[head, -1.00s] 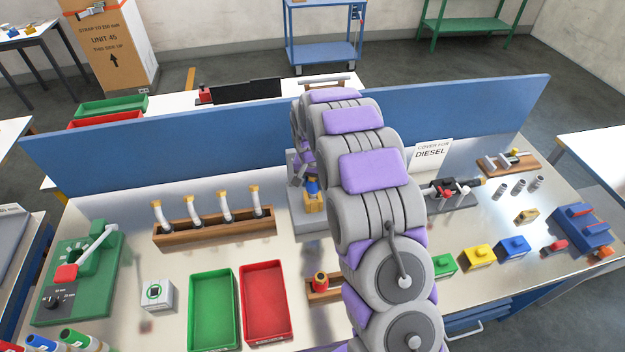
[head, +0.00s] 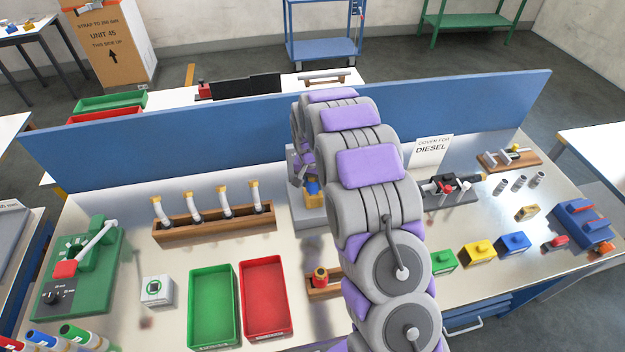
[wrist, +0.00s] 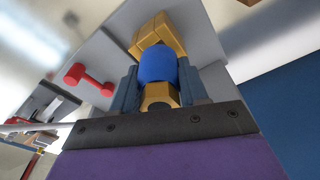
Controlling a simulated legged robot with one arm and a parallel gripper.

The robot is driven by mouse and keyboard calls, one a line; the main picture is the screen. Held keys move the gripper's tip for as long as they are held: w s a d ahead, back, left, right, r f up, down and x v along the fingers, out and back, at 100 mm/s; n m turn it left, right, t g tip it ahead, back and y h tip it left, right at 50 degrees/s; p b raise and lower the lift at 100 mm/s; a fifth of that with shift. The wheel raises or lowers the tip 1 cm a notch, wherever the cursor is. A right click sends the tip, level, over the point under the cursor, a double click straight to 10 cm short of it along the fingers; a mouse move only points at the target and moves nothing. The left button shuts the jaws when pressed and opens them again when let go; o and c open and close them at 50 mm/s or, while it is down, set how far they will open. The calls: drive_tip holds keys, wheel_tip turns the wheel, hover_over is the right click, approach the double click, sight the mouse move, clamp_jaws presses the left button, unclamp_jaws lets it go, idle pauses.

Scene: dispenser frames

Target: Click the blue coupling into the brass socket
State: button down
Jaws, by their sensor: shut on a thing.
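The blue coupling (wrist: 158,64) is between the fingers of my gripper (wrist: 158,72) in the wrist view, with a brass hex part (wrist: 159,96) at its near end. My gripper is shut on it. The far end of the coupling meets or overlaps the brass socket (wrist: 150,28); I cannot tell how deep it sits. In the head view the coupling (head: 312,187) shows as a small blue patch by the brass socket (head: 314,201), on a grey stand (head: 306,218). My arm hides much of the stand and most of the gripper there.
A blue panel (head: 180,140) runs along the back of the bench. A wooden rack (head: 215,226) with several white-and-brass pieces stands left of the stand. Green (head: 212,344) and red (head: 265,335) trays lie in front. A black fixture (head: 450,190) is right of my arm.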

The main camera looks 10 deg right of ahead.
sight(310, 185)
drive_tip(key=shift+f, duration=0.8)
drive_tip(key=c, duration=0.5)
unclamp_jaws()
drive_tip(key=shift+r, duration=0.1)
wheel_tip(310, 185, up, 17)
drive_tip(key=s+a, duration=0.1)
drive_tip(key=shift+s+a, duration=0.15)
drive_tip(key=shift+s, duration=0.2)
